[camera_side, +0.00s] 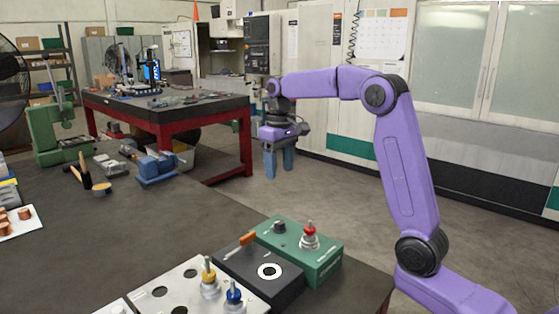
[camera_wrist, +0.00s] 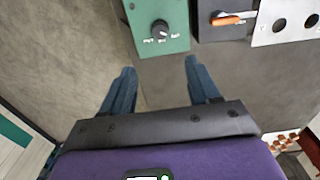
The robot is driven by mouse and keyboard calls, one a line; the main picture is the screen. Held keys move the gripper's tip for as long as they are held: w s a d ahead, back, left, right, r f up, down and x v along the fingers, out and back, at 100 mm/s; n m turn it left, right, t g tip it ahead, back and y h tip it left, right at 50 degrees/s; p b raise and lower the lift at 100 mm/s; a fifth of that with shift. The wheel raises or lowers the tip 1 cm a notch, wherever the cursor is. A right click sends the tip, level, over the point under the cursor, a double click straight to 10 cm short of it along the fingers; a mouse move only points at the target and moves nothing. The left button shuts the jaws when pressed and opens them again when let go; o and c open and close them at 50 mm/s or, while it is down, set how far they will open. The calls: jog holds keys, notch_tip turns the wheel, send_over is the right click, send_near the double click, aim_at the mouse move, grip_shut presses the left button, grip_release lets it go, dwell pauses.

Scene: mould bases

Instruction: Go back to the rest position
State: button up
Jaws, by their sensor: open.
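My gripper (camera_side: 279,163) hangs at the end of my purple arm, above and behind the table's far edge in the side view. Its two blue fingers point down, apart, with nothing between them. In the wrist view my gripper (camera_wrist: 159,68) shows the same two blue fingers spread wide and empty. Below them are the floor and the dark table top.
A green box (camera_side: 325,262) with a black knob and red-topped part sits at the table's (camera_side: 130,235) front right. Beside it are a black box (camera_side: 285,279) with an orange lever and a pale plate (camera_side: 180,297) with holes. A blue vise (camera_side: 157,169) stands farther back.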

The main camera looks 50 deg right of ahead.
jog(key=shift+r, duration=0.7)
jog(key=s+a+f+n, duration=0.2)
jog(key=s+a+n, duration=0.1)
jog(key=s+a, duration=0.4)
jog(key=s+a+f+n, duration=0.3)
jog(key=s+a, duration=0.3)
jog(key=s, duration=0.1)
jog(key=s+f+n, duration=0.3)
jog(key=s, duration=0.7)
jog(key=s+d+f+n, duration=0.1)
jog(key=s+f+n, duration=0.2)
jog(key=s, duration=0.8)
jog(key=shift+f+n, duration=0.3)
jog(key=shift+f, duration=0.1)
